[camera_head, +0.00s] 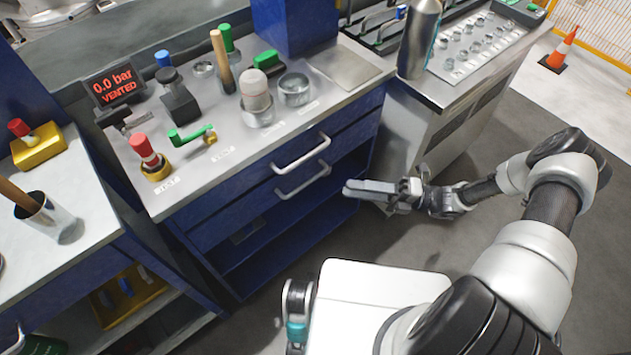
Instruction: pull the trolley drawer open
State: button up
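The blue trolley (215,213) stands at the centre left with a grey worktop. Its front has two drawers, the upper with a grey bar handle (301,154) and the lower with a similar handle (303,181). Both drawer fronts look flush with the trolley, so they appear shut. My gripper (348,189) is in front of the trolley's right end, pointing left. Its fingertips are just right of the lower handle in the picture, with a small visible gap. It seems to hold nothing. The fingers overlap from this angle, so their opening is unclear.
The worktop carries a "0.0 bar VENTED" display (115,84), a red-topped valve (147,153), a green lever (192,136) and metal cups. A grey cabinet (407,130) stands to the right, close behind my gripper. Grey floor is open at right; an orange cone (563,49) stands far off.

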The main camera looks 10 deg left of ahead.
jog(key=s+a+r, duration=0.1)
jog(key=a, duration=0.9)
jog(key=shift+a+r, duration=0.2)
jog(key=shift+a, duration=0.1)
grip_shut()
